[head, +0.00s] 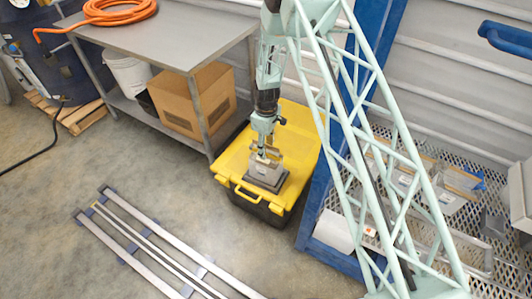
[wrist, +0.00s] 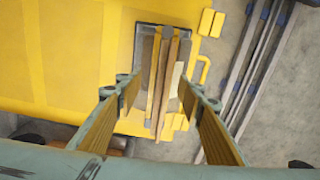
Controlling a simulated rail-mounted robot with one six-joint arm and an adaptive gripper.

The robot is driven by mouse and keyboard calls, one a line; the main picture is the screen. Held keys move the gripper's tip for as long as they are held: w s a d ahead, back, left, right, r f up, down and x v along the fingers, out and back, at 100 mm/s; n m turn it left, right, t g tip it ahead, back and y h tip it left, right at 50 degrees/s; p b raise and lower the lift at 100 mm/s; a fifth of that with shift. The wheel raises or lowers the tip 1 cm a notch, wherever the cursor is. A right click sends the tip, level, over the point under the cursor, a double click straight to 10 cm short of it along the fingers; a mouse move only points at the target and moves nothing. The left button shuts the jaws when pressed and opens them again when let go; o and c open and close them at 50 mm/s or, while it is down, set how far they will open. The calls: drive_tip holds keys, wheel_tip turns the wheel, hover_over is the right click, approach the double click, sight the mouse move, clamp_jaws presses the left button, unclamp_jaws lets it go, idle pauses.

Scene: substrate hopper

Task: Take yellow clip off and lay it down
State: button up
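A grey-beige bag-like item (head: 265,169) stands on a dark tray (head: 279,183) on the yellow lid of a toolbox. In the wrist view, narrow tan-yellow strips run along its top with a grey bar between them; these look like the yellow clip (wrist: 157,78), though the head view is too small to confirm it. The dark tray's edge (wrist: 140,45) shows around it. My gripper (wrist: 160,95) is open, its two padded fingers on either side of the strips with visible gaps. In the head view my gripper (head: 262,150) points down just above the item, partly hiding its top.
The yellow lid (head: 232,160) has bare room left of the tray. A metal bench (head: 165,40) with a cardboard box (head: 195,98) below stands at left. A blue-framed mesh rack (head: 345,262) is close on the right. Metal rails (head: 150,245) lie on the floor.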

idle(0.3)
drive_tip(key=c, duration=0.9)
drive_tip(key=shift+r, duration=0.1)
drive_tip(key=shift+r+p, duration=0.7)
drive_tip(key=shift+r, duration=4.2)
drive_tip(key=shift+r, duration=0.15)
drive_tip(key=shift+r+p, duration=1.15)
drive_tip(key=shift+r, duration=2.2)
